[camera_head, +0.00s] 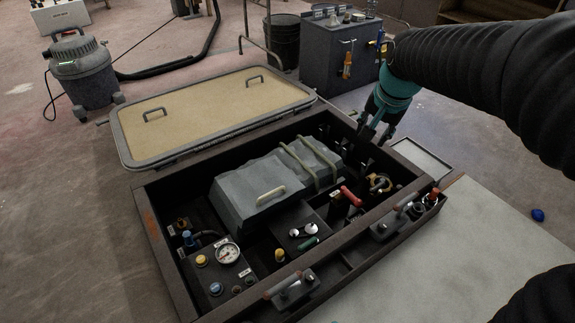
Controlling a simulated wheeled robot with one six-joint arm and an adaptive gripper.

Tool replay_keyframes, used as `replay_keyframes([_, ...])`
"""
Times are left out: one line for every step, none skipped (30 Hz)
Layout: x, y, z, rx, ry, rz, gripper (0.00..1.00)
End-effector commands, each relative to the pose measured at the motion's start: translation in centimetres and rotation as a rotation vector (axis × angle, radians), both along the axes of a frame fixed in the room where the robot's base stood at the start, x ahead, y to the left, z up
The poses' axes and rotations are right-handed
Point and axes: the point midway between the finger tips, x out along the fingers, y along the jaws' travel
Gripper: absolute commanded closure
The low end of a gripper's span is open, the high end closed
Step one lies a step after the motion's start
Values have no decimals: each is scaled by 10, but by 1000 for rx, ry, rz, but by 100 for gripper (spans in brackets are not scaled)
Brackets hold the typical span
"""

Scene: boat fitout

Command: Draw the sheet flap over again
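A grey sheet (240,190) lies draped over a boxy shape in the open well. A pale loop handle (271,195) is on its near left part. Two pale straps (312,163) cross its right part. What lies under the sheet is hidden. My gripper (375,132) hangs over the far right edge of the well, to the right of the sheet and apart from it. Its dark fingers look spread, with nothing seen between them.
The dark well frame (160,245) has raised rims. A gauge (228,253), valves and a red-handled tool (350,196) crowd the well around the sheet. The tan lid (205,108) lies open behind. A grey cabinet (335,62) stands beyond my gripper.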

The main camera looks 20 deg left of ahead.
Motion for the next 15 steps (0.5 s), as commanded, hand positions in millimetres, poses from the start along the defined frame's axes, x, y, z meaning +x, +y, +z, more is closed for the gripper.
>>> replay_keyframes([17, 14, -16, 9, 18, -13, 57])
replay_keyframes([26, 22, -23, 16, 26, -24, 57])
replay_keyframes([37, 33, -33, 25, 38, -40, 57])
replay_keyframes([46, 41, -40, 31, 46, -52, 57])
replay_keyframes([54, 50, -48, 37, 54, -63, 57])
replay_keyframes([65, 61, -60, 45, 65, -79, 57])
replay_keyframes([73, 70, -69, 51, 73, -91, 57])
replay_keyframes([80, 79, -78, 56, 82, -102, 57])
replay_keyframes([89, 90, -91, 63, 93, -117, 57])
replay_keyframes([96, 99, -101, 67, 103, -128, 57])
replay_keyframes([102, 109, -112, 72, 110, -141, 57])
replay_keyframes([110, 121, -126, 77, 122, -157, 57])
replay_keyframes([116, 130, -137, 82, 131, -168, 57])
replay_keyframes([121, 139, -149, 85, 140, -180, 57])
replay_keyframes([127, 152, -165, 90, 151, -197, 57])
